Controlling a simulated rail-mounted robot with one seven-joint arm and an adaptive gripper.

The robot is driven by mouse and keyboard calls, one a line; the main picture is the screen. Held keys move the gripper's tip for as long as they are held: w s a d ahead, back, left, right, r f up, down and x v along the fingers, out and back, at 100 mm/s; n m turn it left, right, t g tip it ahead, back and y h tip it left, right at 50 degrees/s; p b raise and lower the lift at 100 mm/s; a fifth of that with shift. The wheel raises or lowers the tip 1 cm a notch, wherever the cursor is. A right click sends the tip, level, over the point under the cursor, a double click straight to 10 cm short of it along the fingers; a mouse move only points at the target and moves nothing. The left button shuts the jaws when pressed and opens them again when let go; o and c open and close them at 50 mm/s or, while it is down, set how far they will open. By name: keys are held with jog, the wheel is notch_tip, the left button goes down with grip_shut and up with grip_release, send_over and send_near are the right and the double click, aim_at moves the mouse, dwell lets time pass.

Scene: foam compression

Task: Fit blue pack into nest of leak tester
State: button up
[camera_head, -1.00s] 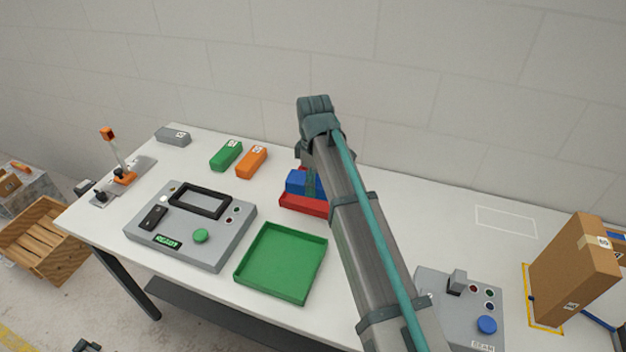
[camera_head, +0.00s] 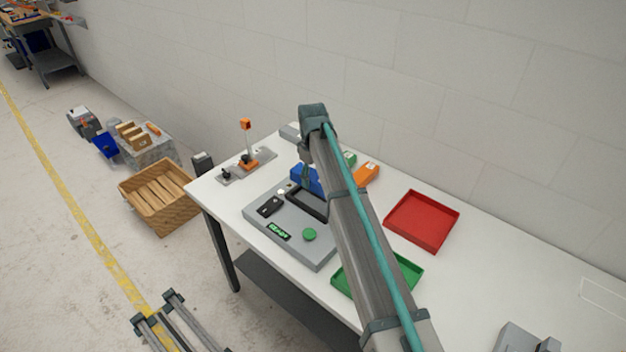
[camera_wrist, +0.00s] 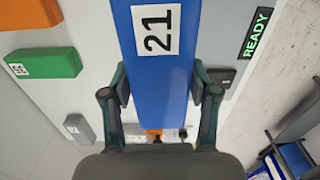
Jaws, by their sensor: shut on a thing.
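The blue pack (camera_wrist: 157,75), with a white label reading 21, is between my gripper's two fingers (camera_wrist: 160,90) in the wrist view, and my gripper is shut on it. In the head view the blue pack (camera_head: 308,179) shows beside my arm, at the back of the grey leak tester (camera_head: 290,233). The tester has a black-framed nest (camera_head: 306,204), a green button and a lit READY display, which also shows in the wrist view (camera_wrist: 256,33). The pack appears above the tester near the nest; its exact height is unclear. My arm hides part of the nest's surroundings.
An orange pack (camera_head: 367,173) and a green pack (camera_head: 349,158) lie behind the tester. An empty red tray (camera_head: 422,221) and a green tray (camera_head: 408,272), partly behind my arm, lie to the right. A clamp fixture with an orange-topped post (camera_head: 247,145) stands at the table's left end.

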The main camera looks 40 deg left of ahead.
aim_at(313, 174)
jog(key=shift+a, duration=0.1)
jog(key=shift+w+f, duration=0.1)
jog(key=shift+f, duration=0.15)
jog(key=shift+f+b, duration=1.25)
jog(key=shift+f, duration=1.35)
jog(key=shift+f+b, duration=0.45)
jog(key=shift+f, duration=0.95)
jog(key=o, duration=1.3)
notch_tip(313, 174, up, 12)
jog(key=shift+f, duration=0.1)
